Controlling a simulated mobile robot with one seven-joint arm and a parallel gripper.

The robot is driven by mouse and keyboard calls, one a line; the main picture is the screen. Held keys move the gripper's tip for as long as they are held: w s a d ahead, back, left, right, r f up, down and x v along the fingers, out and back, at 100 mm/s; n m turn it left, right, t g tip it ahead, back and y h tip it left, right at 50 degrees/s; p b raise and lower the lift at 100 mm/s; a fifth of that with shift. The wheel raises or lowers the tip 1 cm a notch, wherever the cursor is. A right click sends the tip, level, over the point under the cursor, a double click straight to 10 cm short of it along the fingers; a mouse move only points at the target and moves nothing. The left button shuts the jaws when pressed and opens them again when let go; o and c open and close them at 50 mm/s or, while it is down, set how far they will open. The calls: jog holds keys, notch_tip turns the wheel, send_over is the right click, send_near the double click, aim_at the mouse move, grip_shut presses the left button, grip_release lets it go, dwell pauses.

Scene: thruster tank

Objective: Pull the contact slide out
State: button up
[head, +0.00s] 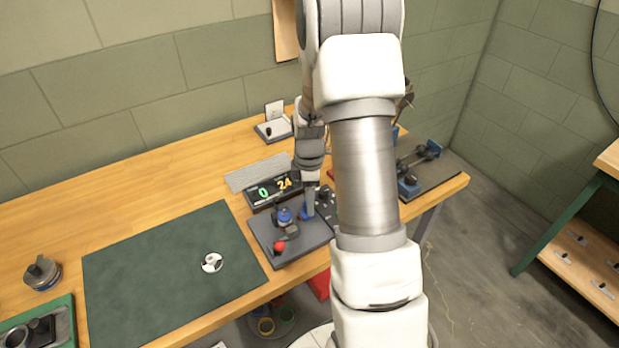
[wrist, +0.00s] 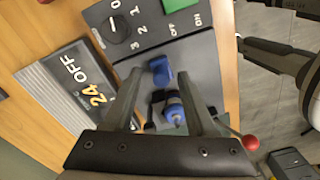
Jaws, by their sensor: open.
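A small blue block, apparently the contact slide (wrist: 161,71), stands on the dark fixture plate (head: 284,258). In the head view the blue piece (head: 306,212) shows right at my fingertips. My gripper (wrist: 159,73) is open, pointing down, with one finger on either side of the blue block. I cannot tell whether the fingers touch it. Beside the block on the same plate is a blue-topped round part (head: 285,215) in a holder; it also shows between my fingers in the wrist view (wrist: 175,112).
A red knob (head: 279,246) stands at the plate's front. A control panel with a dial (wrist: 118,28) and green switch (wrist: 184,6) adjoins it. A display box (head: 262,196) is behind. A green mat (head: 150,270) holds a small white disc (head: 212,263) and is otherwise clear.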

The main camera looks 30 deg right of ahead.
notch_tip(320, 180, up, 17)
dwell(0.4)
jog(key=shift+f, duration=0.1)
jog(key=s+a+r+m+t, duration=0.2)
jog(key=s+a+r+m, duration=0.3)
jog(key=s+a+r, duration=0.3)
jog(key=s+a+r+m+t, duration=0.2)
jog(key=s+a+m, duration=0.5)
jog(key=s, duration=0.4)
jog(key=shift+r+m+t, duration=0.2)
jog(key=shift+m+t, duration=0.4)
jog(key=shift+t, duration=0.2)
dwell(1.4)
